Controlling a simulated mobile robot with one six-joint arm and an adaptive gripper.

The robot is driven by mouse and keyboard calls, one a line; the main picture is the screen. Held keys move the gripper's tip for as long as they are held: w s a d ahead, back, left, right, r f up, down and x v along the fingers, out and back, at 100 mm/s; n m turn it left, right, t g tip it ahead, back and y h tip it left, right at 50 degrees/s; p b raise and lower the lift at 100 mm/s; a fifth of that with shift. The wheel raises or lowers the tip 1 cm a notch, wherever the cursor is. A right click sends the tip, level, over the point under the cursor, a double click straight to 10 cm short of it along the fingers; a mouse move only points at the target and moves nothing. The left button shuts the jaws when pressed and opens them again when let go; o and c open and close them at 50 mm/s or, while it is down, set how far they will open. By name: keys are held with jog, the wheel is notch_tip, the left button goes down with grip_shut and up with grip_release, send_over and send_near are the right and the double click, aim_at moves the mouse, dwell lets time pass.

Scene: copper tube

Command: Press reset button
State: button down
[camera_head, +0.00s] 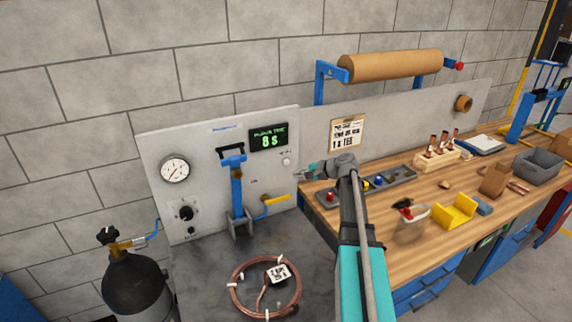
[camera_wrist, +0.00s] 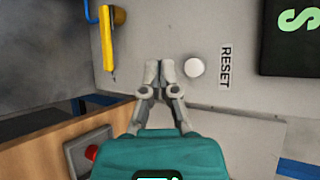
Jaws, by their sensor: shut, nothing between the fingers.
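The reset button is a small white round button (camera_head: 286,161) on the grey panel (camera_head: 215,190), below the green-lit timer display (camera_head: 268,137). In the wrist view the same white button (camera_wrist: 194,67) sits beside the printed word RESET (camera_wrist: 226,67). My gripper (camera_wrist: 160,70) is shut and empty. Its fingertips appear just to the left of the button in the wrist view, beside it rather than over it. In the head view my gripper (camera_head: 299,173) is at the panel's right edge, slightly below and right of the button. I cannot tell whether the fingertips touch the panel.
A yellow-handled valve lever (camera_head: 276,200) is on the panel below the button; it also shows in the wrist view (camera_wrist: 107,40). A pressure gauge (camera_head: 175,170) and a blue clamp (camera_head: 236,185) are further left. A coiled copper tube (camera_head: 238,286) lies below. The wooden bench (camera_head: 384,250) holds several items.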

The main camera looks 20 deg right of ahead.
aim_at(285, 165)
jog(key=shift+w+a, duration=0.1)
jog(key=shift+w, duration=2.35)
jog(key=shift+w, duration=0.95)
dwell(0.8)
jog(key=shift+s, duration=0.95)
jog(key=shift+s, duration=0.1)
jog(key=shift+s, duration=2.45)
